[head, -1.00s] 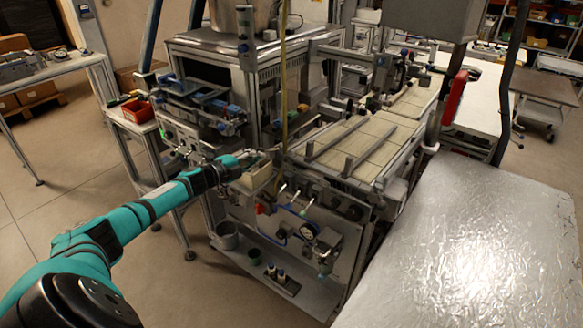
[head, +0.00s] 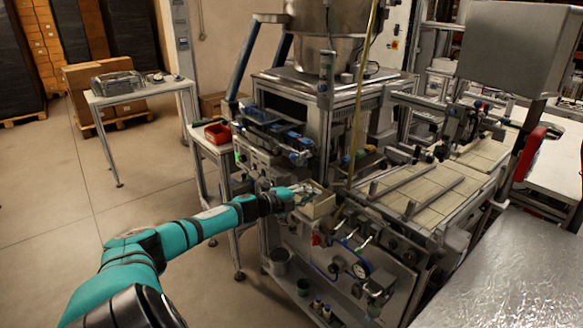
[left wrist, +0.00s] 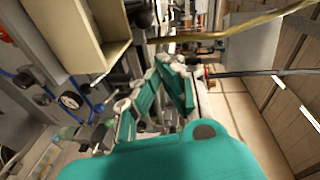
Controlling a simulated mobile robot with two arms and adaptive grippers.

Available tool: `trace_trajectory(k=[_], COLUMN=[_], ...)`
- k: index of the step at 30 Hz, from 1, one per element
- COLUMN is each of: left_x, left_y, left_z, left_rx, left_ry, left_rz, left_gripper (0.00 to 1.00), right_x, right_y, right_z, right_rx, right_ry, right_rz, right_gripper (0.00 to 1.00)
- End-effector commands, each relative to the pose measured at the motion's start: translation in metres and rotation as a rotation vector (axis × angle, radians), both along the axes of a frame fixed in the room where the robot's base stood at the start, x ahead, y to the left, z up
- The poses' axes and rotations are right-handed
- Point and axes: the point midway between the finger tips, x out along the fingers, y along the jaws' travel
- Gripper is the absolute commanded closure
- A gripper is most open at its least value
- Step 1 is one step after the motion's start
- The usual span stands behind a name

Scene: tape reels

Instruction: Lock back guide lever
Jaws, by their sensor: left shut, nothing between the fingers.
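My left gripper (head: 300,190) is at the front of the machine, at the upper edge of a cream open bin (head: 318,208). In the left wrist view its teal-sided fingers (left wrist: 165,70) are closed with nothing between them, and the bin (left wrist: 80,40) is at the upper left. Two guide rails (head: 425,202) lie along the tiled conveyor (head: 400,190), to the right of the gripper and apart from it. Small levers (head: 364,242) with pale tips are on the machine's front, below the conveyor. I cannot tell which part is the back guide lever. My right gripper is not in view.
A yellowish upright pole (head: 357,110) stands just right of the bin. A red bin (head: 217,133) is on a side table at left. A foil-like silver surface (head: 530,275) fills the lower right. Open floor (head: 150,200) lies at left.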

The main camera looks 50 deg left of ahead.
Motion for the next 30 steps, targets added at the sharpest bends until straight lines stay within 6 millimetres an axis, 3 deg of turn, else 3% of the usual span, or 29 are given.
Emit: trace_trajectory(k=[5, 12, 22, 30], left_x=[-0.027, -0.05, -0.058, -0.057], left_y=[0.015, 0.027, 0.032, 0.032], left_z=[-0.002, 0.004, 0.008, 0.008], left_rx=[0.001, 0.0, 0.001, 0.0], left_ry=[0.008, 0.004, 0.001, 0.001], left_rz=[0.001, -0.001, 0.0, 0.0], left_gripper=[1.0, 1.0, 1.0, 1.0], right_x=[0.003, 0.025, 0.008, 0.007], right_y=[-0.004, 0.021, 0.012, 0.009], right_z=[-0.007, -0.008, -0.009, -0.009], right_rx=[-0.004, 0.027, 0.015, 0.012], right_ry=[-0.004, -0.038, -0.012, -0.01], right_rz=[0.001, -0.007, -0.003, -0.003], right_gripper=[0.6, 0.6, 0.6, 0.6])
